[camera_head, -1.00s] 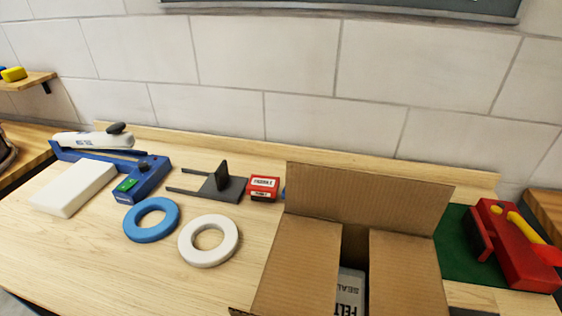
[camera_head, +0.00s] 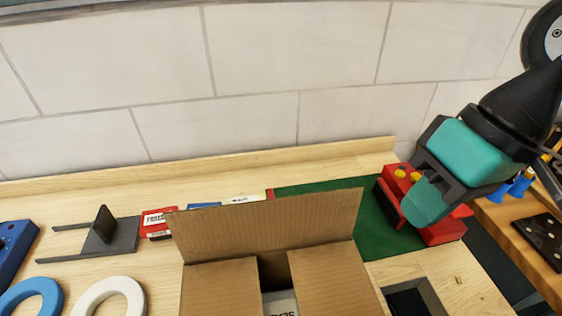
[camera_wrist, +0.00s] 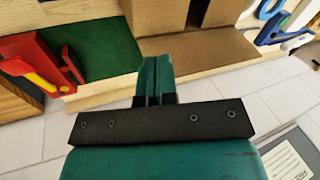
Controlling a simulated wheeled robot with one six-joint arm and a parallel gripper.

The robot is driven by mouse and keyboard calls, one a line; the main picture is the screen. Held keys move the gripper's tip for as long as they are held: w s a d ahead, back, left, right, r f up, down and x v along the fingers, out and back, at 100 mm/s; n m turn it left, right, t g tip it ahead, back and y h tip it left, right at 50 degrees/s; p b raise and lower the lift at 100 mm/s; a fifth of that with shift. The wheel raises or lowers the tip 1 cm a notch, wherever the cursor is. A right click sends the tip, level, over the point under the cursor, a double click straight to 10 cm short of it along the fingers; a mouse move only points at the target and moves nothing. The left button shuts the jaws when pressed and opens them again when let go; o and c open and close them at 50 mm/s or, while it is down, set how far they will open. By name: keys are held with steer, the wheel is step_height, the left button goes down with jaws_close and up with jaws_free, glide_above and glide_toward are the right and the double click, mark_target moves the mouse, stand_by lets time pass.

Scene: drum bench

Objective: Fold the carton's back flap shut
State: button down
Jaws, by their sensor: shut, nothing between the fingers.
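The open cardboard carton (camera_head: 220,290) stands at the lower middle of the head view. Its back flap (camera_head: 268,226) stands up along the far edge. The two side flaps lie inward, with a gap between them showing a light labelled item (camera_head: 280,304). My gripper (camera_head: 424,206) is at the right in the head view, above and apart from the carton, with its teal fingers together and empty. In the wrist view the shut fingers (camera_wrist: 157,72) point toward the carton (camera_wrist: 165,18), and a cardboard flap (camera_wrist: 205,50) spreads out at its near side.
A red tool (camera_head: 440,230) on a green mat (camera_head: 375,228) stands right of the carton, partly behind my gripper. A dark tray (camera_head: 412,298) is near the carton's right side. A red box (camera_head: 157,222), grey stand (camera_head: 120,235) and white ring (camera_head: 112,292) lie left.

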steer(key=w+a+r+m+g+h+p, duration=0.25)
steer(key=w+a+r+m+p, duration=0.3)
steer(key=w+a+m, duration=0.4)
steer(key=w+a+f+m+g+h+p, duration=0.2)
steer(key=w+a+m+p, duration=0.3)
steer(key=a+m, duration=0.4)
steer(key=m+b, duration=0.2)
steer(key=m, duration=0.1)
glide_toward(269, 227)
step_height(269, 227, down, 3)
steer(key=d, duration=0.1)
steer(key=shift+s+d+f+n+h, duration=0.15)
steer(key=shift+s+d+n+h, duration=0.1)
steer(key=shift+s+h, duration=0.15)
steer(key=shift+s+t, duration=0.1)
steer(key=shift+t, duration=0.15)
